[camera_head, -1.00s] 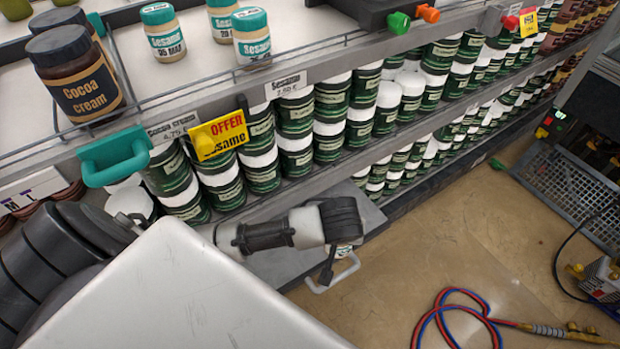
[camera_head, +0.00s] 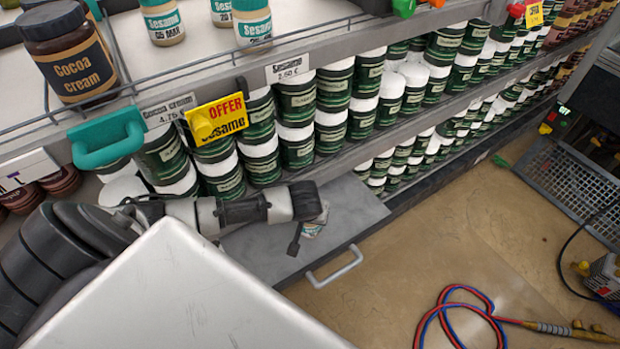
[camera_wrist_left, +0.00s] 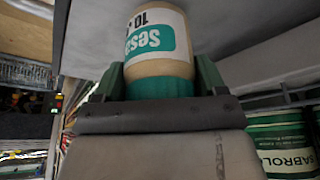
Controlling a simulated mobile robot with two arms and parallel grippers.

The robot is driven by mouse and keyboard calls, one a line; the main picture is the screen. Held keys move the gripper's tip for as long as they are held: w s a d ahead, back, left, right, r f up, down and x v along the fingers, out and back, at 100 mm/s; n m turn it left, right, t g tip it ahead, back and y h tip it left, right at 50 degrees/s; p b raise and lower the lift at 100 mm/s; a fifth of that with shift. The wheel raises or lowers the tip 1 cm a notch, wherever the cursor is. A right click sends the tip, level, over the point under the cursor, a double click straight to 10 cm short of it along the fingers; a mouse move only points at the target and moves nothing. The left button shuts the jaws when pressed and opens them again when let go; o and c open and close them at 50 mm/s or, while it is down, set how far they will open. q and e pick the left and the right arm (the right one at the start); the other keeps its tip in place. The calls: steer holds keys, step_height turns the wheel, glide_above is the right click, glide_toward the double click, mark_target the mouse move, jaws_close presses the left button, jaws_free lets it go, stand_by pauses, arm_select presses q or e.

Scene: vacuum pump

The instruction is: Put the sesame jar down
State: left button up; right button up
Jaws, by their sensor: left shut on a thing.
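The sesame jar (camera_wrist_left: 160,40) has a teal lid, a beige body and a white and teal label. In the left wrist view it appears lid-down, its lid end between the fingers of my left gripper (camera_wrist_left: 160,82), which is shut on it. In the head view, a small part of the jar (camera_head: 314,222) shows beyond the wrist of my left arm, over a grey board; the fingers are hidden there. I cannot tell whether the jar touches the board. My right gripper is not in view.
The grey board (camera_head: 345,212) with a handle (camera_head: 335,268) juts out below shelves of green, white-lidded jars (camera_head: 297,145). Sesame jars (camera_head: 162,20) and a cocoa cream jar (camera_head: 70,50) stand on the upper shelf. A red and blue hose (camera_head: 455,310) lies on the floor.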

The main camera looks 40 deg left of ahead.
arm_select(q)
steer(key=shift+f, duration=0.1)
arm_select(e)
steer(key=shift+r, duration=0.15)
arm_select(q)
steer(key=o, duration=1.1)
steer(key=shift+f, duration=0.1)
steer(key=shift+r, duration=0.2)
steer(key=p+v, duration=0.3)
steer(key=v, duration=0.9)
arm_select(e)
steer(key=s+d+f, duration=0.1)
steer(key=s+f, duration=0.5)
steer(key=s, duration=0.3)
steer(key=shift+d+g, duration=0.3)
